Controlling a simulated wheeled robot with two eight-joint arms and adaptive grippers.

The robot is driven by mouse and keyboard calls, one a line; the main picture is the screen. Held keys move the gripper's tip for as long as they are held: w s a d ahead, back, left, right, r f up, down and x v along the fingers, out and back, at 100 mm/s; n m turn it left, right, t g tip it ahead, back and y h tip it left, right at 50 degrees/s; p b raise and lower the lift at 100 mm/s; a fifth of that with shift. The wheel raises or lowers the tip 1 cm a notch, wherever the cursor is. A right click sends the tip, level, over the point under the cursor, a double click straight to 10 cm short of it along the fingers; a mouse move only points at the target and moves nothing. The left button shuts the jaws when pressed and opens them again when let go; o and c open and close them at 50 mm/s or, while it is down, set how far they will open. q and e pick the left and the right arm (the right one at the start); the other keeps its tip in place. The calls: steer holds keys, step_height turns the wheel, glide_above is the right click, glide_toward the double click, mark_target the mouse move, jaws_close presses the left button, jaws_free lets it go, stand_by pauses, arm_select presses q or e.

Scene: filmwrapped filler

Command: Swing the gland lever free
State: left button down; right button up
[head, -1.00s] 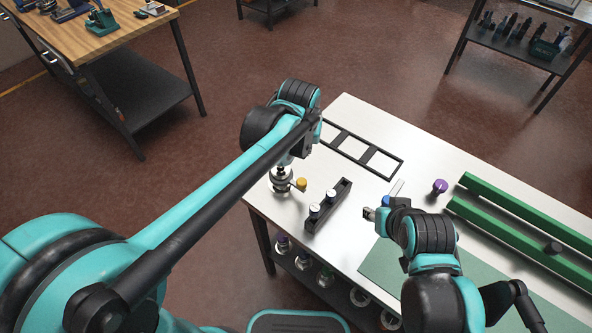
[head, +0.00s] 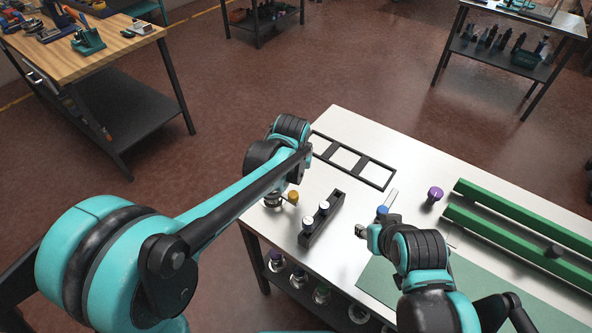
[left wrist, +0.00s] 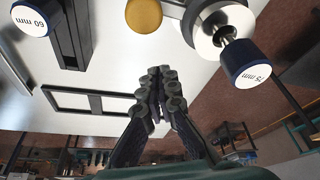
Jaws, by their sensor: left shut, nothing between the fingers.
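The fixture in the head view (head: 271,202) is a metal piece near the table's left corner, mostly hidden by my left arm. A yellow knob (head: 293,196), seemingly the lever's end, stands at its right. In the left wrist view the yellow knob (left wrist: 143,14) is at the top, beside a metal disc (left wrist: 207,28) and a dark blue cap marked 75 mm (left wrist: 250,66). My left gripper (left wrist: 158,80) is shut and empty, with its fingertips apart from the knob in the picture. My right gripper (head: 361,231) is over the table's middle; its jaw opening is unclear.
A black rack (head: 314,230) holds white-topped caps, one marked 60 mm (left wrist: 33,17) in the wrist view. A black frame (head: 384,182) lies flat behind. A blue knob (head: 382,210) is beside my right gripper. A purple knob (head: 435,194) and green rails (head: 500,237) stand right.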

mark_target(290, 195)
arm_select(q)
steer(key=s, duration=0.3)
steer(key=shift+s+a+f+b, duration=0.2)
steer(key=shift+s+a+b, duration=0.1)
steer(key=shift+s+b, duration=0.1)
steer(key=shift+s, duration=0.1)
